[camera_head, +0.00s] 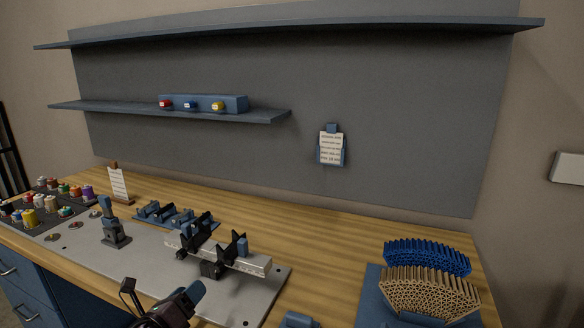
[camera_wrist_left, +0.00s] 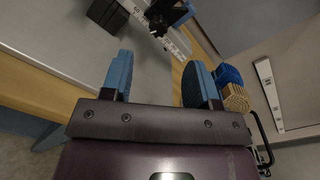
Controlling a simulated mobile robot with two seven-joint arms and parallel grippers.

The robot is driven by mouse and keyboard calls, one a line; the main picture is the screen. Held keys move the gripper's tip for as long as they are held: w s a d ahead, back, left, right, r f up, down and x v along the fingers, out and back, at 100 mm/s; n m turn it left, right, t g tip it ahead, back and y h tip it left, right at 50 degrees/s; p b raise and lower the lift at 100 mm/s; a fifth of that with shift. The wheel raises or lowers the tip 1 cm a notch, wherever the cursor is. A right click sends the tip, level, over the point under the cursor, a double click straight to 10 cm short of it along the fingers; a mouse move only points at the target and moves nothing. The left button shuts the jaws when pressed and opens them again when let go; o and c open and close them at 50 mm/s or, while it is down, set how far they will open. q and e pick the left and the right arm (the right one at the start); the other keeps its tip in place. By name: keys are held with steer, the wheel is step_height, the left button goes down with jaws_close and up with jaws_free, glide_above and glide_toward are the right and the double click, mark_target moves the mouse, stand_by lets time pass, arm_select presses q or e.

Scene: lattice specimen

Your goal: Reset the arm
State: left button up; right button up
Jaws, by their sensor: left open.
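My left gripper (camera_head: 186,299) is low at the front edge of the bench in the head view, in front of the grey plate. In the left wrist view its two blue fingers (camera_wrist_left: 160,82) are spread apart with nothing between them. The gripper is clear of the objects on the bench. My right gripper does not show. A tan lattice block (camera_head: 430,292) and a blue lattice block (camera_head: 428,257) stand at the right end of the bench. They also show small at the right in the left wrist view.
A metal rail with black clamps (camera_head: 218,255) sits on the grey plate (camera_head: 150,262). A black upright stand (camera_head: 114,230) is left of it. Several coloured spools (camera_head: 50,203) fill the far left. A shelf (camera_head: 180,112) with a blue rack is above. The wood between rail and lattices is mostly clear.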

arm_select(q)
steer(key=n, duration=0.3)
steer(key=s+d+f+n, duration=0.1)
steer(key=n, duration=0.2)
steer(key=s+n, duration=0.1)
steer(key=n, duration=0.2)
steer(key=shift+d+f+y, duration=0.15)
steer(key=shift+f+y, duration=0.1)
steer(key=shift+y, duration=0.15)
steer(key=s+a+f+n+g+y, duration=0.2)
steer(key=s+f+n, duration=0.6)
steer(key=s+n, duration=0.3)
steer(key=s+a+f+n+g+y, duration=0.2)
steer(key=s+f+n, duration=0.7)
steer(key=s, duration=0.5)
steer(key=a+n+y, duration=0.1)
steer(key=n, duration=0.1)
steer(key=shift+f+n+g, duration=0.15)
steer(key=shift+n+g, duration=0.15)
steer(key=shift+g, duration=0.1)
